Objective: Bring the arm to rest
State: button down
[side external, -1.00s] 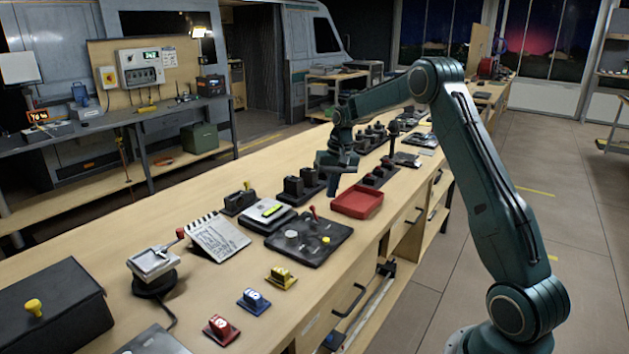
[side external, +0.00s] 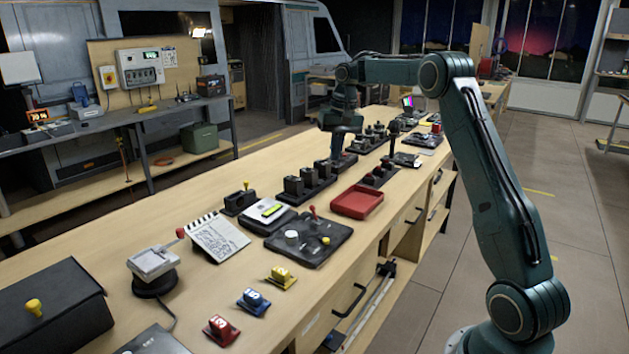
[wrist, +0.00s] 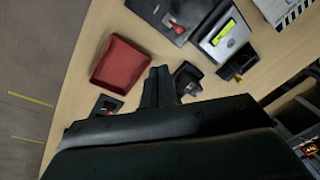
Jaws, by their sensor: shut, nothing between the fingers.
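My gripper (side external: 339,152) hangs over the far half of the long wooden bench (side external: 150,231) in the side view, above a row of dark blocks. In the wrist view my gripper (wrist: 160,78) points down over the bench, its fingers together with nothing between them. The red tray (side external: 357,202) is empty and lies to the right of my gripper in the side view. It also shows in the wrist view (wrist: 121,64), just left of the fingers. My gripper's exact height above the bench is hard to tell.
Dark blocks (side external: 293,186) stand in a row near my gripper. A black panel with a red lever (side external: 305,243), a spiral notepad (side external: 217,238) and several small coloured blocks (side external: 281,278) lie nearer the camera. Bare wood is free along the bench's left edge.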

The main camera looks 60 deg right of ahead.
dwell(0.3)
jog(key=s+a+r+n+t, duration=0.1)
jog(key=s+a+r, duration=0.25)
jog(key=a, duration=0.35)
jog(key=s+a+r+n, duration=0.2)
jog(key=s+a+r, duration=0.15)
jog(key=a, duration=0.25)
jog(key=s+a+r+n+t, duration=0.1)
jog(key=s+a+r, duration=0.2)
jog(key=s+a, duration=0.3)
jog(key=s+a+f+n+t, duration=0.1)
jog(key=s+a+f+n, duration=0.1)
jog(key=s, duration=0.7)
jog(key=s+a+f+n+t, duration=0.1)
jog(key=s+a+f, duration=0.3)
jog(key=s, duration=0.5)
jog(key=a, duration=0.2)
jog(key=shift+a+n+h, duration=0.4)
